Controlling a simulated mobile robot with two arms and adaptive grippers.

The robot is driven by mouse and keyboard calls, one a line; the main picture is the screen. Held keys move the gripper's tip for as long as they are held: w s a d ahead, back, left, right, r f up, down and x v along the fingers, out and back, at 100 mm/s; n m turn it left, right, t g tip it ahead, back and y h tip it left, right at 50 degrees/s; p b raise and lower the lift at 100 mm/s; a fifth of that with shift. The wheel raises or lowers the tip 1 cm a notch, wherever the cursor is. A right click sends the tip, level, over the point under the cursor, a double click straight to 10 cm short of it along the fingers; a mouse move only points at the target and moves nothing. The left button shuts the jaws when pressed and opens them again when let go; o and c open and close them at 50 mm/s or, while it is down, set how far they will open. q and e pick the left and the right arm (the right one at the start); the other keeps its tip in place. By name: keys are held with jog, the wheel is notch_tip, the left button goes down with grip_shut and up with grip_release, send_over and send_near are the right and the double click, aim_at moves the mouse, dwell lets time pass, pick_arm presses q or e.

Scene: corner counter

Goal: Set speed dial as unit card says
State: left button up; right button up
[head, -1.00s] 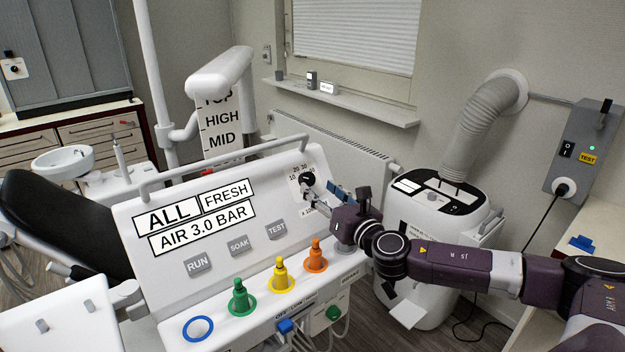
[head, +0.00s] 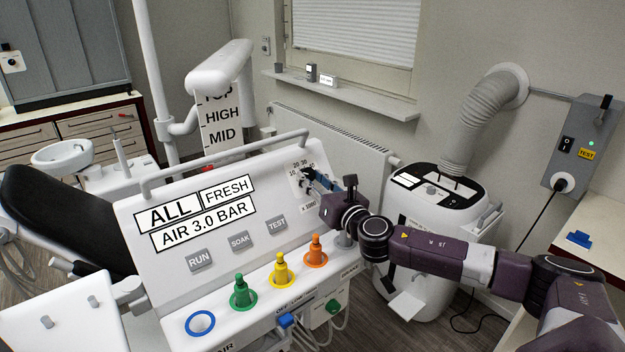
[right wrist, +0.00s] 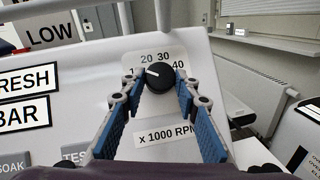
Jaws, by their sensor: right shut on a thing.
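The speed dial (right wrist: 160,78) is a black round knob on the sloped white panel, with numbers around it; 20, 30 and 40 can be read in the right wrist view. Its white pointer line points to the upper left, where a finger partly hides the scale. A label under it reads x 1000 RPM. My right gripper (head: 310,177) is shut on the dial, with one blue-padded finger on each side of it. A small white card (head: 328,80) stands on the window sill; its text is too small to read, and I cannot tell if it is the unit card. My left gripper is out of view.
The panel (head: 150,270) carries grey RUN, SOAK and TEST buttons, with green, yellow and orange knobs below. A rail (head: 225,152) runs along its top edge. A white unit with a grey hose (head: 470,125) stands at the right.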

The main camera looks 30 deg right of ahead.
jog(key=shift+c, duration=0.5)
jog(key=shift+r+m+h+p, duration=0.2)
jog(key=shift+m+h+p, duration=0.1)
jog(key=shift+m+p, duration=0.4)
jog(key=m+h+p, duration=0.1)
jog(key=m+g+h+p, duration=0.1)
jog(key=m+p, duration=0.2)
jog(key=p, duration=0.1)
jog(key=shift+w+a+r+m+g+h, duration=0.1)
jog(key=shift+a+r+m+g+h, duration=0.1)
jog(key=shift+a+m+g+h, duration=0.15)
jog(key=m+g+p, duration=0.1)
jog(key=m, duration=0.1)
jog(key=m+g+h+p, duration=0.1)
jog(key=m+p, duration=0.1)
jog(key=shift+f+h, duration=0.1)
jog(key=shift+h, duration=0.15)
jog(key=shift+p, duration=0.3)
jog(key=o, duration=1.1)
